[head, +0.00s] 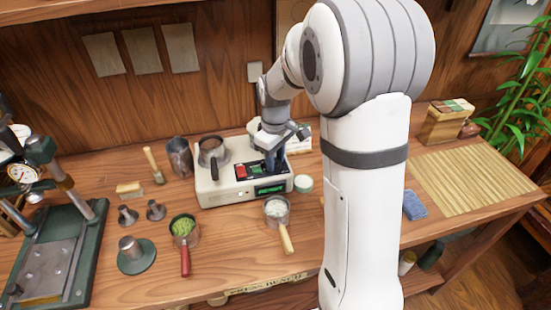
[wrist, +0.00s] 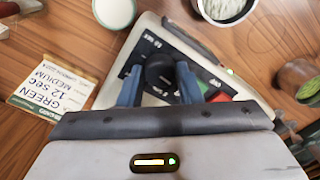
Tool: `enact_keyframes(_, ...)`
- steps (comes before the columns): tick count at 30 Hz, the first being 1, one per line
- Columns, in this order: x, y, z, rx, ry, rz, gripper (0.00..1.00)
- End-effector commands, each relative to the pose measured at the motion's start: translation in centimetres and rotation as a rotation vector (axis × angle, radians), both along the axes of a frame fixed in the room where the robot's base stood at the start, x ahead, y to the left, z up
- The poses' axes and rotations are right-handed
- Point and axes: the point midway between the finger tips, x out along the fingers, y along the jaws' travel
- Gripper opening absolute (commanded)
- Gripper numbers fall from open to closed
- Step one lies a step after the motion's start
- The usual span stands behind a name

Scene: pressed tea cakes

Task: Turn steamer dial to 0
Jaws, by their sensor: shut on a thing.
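The steamer (head: 219,192) is a cream box on the bench, with a dark panel and a red switch (head: 241,172) on top. Its green display (head: 270,190) is lit, but I cannot read it. The black steamer dial (wrist: 160,71) sits on the panel in the wrist view; my arm hides it in the head view. My gripper (wrist: 160,86) points down over the panel, its blue fingers shut on the dial from both sides. The dial's pointer and the number it is set to cannot be made out.
A dark-handled metal pot (head: 212,152) stands on the steamer's left side. A scoop of white contents (head: 277,207) lies in front, and a white-lidded jar (head: 304,183) stands to the right. A printed card (wrist: 52,84) lies close by. A press (head: 60,240) stands far left.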

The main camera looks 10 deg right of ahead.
Motion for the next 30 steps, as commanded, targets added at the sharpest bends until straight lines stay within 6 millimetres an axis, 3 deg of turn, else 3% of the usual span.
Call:
enact_keyframes(9, 0.15, 0.03, 0.15, 0.000, -0.006, 0.105, 0.09)
enact_keyframes(24, 0.14, 0.05, 0.16, 0.000, -0.006, 0.123, 0.09)
enact_keyframes(25, 0.14, 0.05, 0.16, 0.000, -0.006, 0.123, 0.33)
enact_keyframes(30, 0.09, 0.05, 0.11, 0.000, -0.004, 0.122, 0.47)
